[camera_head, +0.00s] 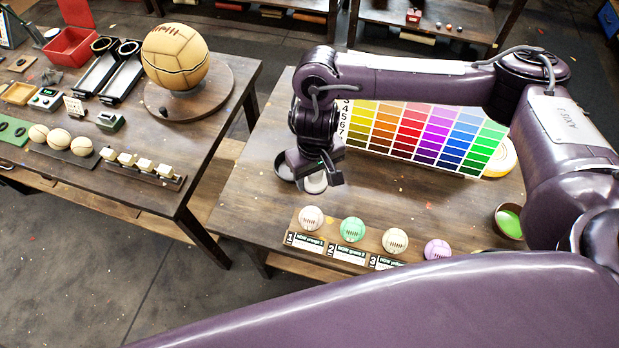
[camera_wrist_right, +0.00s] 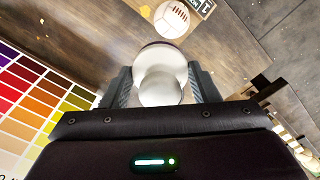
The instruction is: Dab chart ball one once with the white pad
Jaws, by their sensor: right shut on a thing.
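Chart ball one (camera_head: 312,218) is a pale pinkish ball with dark stitching at the left end of the row, behind the label marked 1. It also shows in the right wrist view (camera_wrist_right: 171,18), beyond the pad. My right gripper (camera_head: 322,180) is shut on the white pad (camera_head: 315,184). In the wrist view the round white pad (camera_wrist_right: 160,52) with its rounded knob sits between the two fingers. In the head view the pad appears behind ball one and apart from it; its height is hard to judge. My left gripper is not in view.
A green ball (camera_head: 352,229), a cream ball (camera_head: 395,240) and a purple ball (camera_head: 437,251) continue the row. A colour chart (camera_head: 420,138) lies behind. A bowl with green (camera_head: 509,221) stands right. The left table (camera_head: 170,200) is crowded.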

